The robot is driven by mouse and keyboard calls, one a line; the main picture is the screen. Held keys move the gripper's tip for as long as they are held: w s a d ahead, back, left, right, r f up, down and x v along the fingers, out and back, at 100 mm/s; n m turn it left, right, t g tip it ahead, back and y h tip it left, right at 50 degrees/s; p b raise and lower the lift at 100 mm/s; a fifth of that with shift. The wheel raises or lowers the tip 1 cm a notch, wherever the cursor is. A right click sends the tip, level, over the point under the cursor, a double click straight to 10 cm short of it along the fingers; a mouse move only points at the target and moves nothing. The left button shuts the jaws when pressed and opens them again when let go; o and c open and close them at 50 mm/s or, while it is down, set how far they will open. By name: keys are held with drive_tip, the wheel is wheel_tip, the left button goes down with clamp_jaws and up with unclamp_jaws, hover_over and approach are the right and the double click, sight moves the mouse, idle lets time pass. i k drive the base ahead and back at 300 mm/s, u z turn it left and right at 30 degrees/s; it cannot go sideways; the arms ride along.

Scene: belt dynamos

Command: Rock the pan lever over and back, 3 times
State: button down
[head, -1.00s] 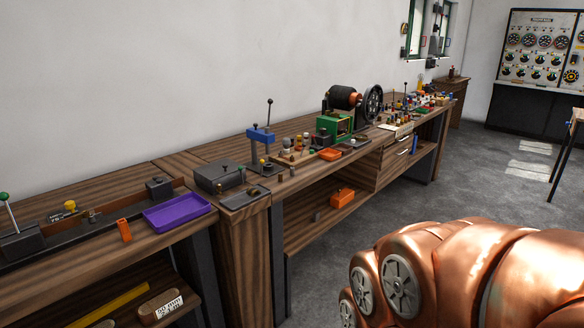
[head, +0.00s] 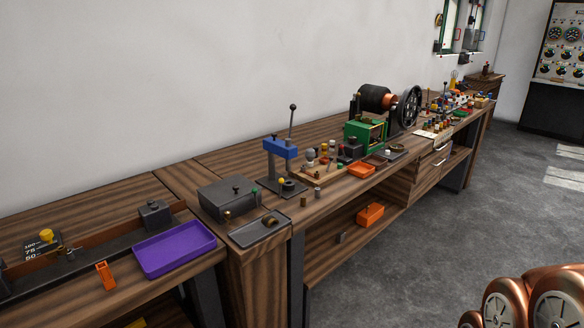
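I cannot tell for sure which part is the pan lever. A tall lever with a black ball (head: 292,122) stands upright at the blue-topped press (head: 281,148) on the bench. Left of it, a dark grey box (head: 222,200) has a small black knob on top. A shallow grey pan (head: 262,232) lies in front of the box with a small brownish round piece in it. My gripper is out of view. Only copper-coloured links of my arm show at the lower right, well apart from the bench.
A purple tray (head: 174,262) and an orange block (head: 105,276) lie at the bench's left. A green machine (head: 365,135) with a black wheel (head: 409,108) stands farther along, near an orange tray (head: 361,171). Grey floor (head: 420,245) in front of the bench is clear.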

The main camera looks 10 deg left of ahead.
sight(254, 191)
drive_tip(key=u, duration=0.05)
drive_tip(key=i, duration=0.7)
drive_tip(key=u, duration=1.1)
drive_tip(key=i, duration=0.65)
drive_tip(key=u, duration=0.75)
